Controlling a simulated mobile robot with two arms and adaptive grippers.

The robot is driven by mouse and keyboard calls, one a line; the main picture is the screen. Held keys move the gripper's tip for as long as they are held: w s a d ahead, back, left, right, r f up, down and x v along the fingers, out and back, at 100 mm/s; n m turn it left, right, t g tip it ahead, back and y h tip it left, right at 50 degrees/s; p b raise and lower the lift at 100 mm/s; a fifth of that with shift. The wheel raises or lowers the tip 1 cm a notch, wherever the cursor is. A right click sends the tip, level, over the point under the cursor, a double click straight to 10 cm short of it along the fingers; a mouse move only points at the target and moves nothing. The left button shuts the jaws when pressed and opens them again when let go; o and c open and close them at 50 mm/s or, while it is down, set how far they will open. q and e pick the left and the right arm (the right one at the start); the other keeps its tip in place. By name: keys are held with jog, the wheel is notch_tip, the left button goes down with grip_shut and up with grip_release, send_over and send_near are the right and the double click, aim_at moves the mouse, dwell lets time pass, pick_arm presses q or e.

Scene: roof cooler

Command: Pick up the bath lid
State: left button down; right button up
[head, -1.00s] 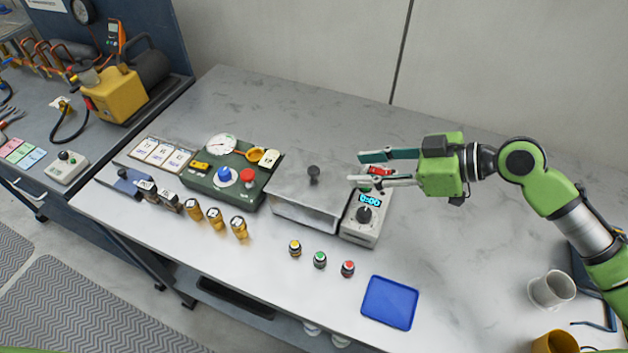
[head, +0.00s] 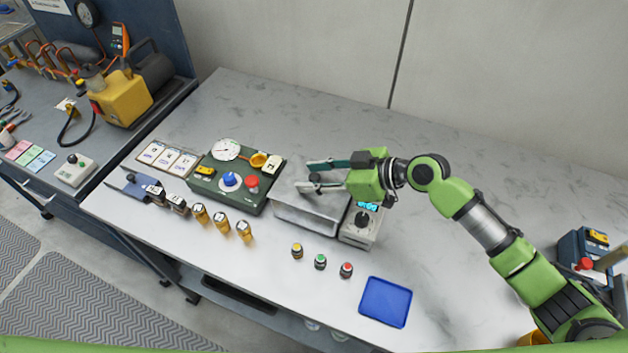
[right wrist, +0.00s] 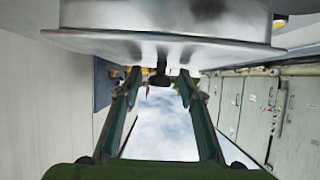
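The bath lid (head: 296,201) is a flat grey metal plate on top of the metal bath in the middle of the table. Its dark knob (head: 315,177) shows between the fingers of my right gripper (head: 307,175). The gripper reaches in from the right over the lid with its fingers apart. In the right wrist view the lid (right wrist: 225,50) crosses the top of the picture, and the knob (right wrist: 158,78) sits between the two open fingertips (right wrist: 158,75), with space on both sides. My left gripper is not in view.
A timer unit (head: 360,224) stands right of the bath, and a green control box (head: 235,182) stands to its left. Several small jars stand in front, with a blue tray (head: 385,302) at the front right. The table behind the bath is clear.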

jog(key=shift+d, duration=0.1)
jog(key=shift+c, duration=0.4)
grip_shut()
jog(key=shift+r, duration=0.1)
